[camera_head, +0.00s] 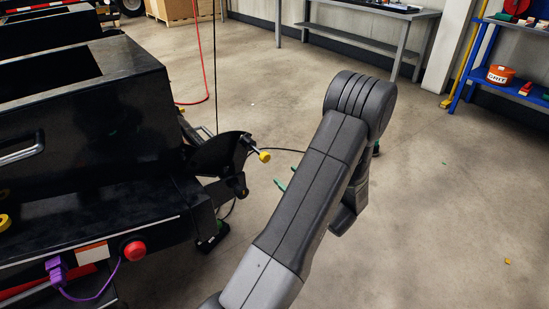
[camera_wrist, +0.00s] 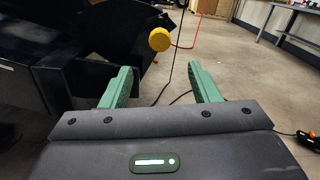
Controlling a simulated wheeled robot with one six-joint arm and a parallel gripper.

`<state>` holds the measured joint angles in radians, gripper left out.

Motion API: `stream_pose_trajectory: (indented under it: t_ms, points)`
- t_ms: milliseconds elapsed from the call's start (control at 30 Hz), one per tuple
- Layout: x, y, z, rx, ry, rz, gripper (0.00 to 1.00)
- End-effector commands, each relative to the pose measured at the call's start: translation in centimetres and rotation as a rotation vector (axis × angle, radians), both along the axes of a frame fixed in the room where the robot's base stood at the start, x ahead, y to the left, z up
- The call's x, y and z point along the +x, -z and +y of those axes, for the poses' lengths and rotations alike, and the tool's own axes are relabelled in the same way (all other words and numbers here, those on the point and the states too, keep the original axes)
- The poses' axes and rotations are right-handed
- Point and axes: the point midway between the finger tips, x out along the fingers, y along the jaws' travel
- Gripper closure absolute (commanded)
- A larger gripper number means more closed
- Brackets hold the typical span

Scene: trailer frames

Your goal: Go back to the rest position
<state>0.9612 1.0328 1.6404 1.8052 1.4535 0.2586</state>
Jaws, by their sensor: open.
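My gripper (camera_wrist: 161,88) shows in the wrist view with its two green fingers spread apart and nothing between them. In the head view my arm reaches up and forward over the floor. Only small green tips of my gripper (camera_head: 281,186) show there, left of the arm; the rest is hidden behind it. A yellow knob (camera_head: 264,156) on the black trailer frame's coupling (camera_head: 222,155) is just left of the arm. In the wrist view the yellow knob (camera_wrist: 159,39) appears beyond and above the fingertips, apart from them.
The black trailer frame (camera_head: 90,120) fills the left side, with a red button (camera_head: 134,250) and a purple plug (camera_head: 56,270). A red hose and dark cable hang behind. A workbench (camera_head: 375,12) and blue shelf (camera_head: 480,60) stand at the back. The floor at right is mostly clear.

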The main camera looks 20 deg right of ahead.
Motion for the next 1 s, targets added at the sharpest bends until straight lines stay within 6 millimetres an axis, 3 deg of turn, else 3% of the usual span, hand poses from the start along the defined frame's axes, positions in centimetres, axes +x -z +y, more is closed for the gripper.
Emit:
stream_pose_trajectory:
  t_ms: [167,733,1000]
  points:
    - [1.6,0.1,0.7,-0.003,-0.004,0.000,0.44]
    - [12.2,0.1,4.5,-0.002,-0.003,-0.002,0.44]
    - [15.7,-0.1,5.8,-0.001,-0.003,-0.001,0.44]
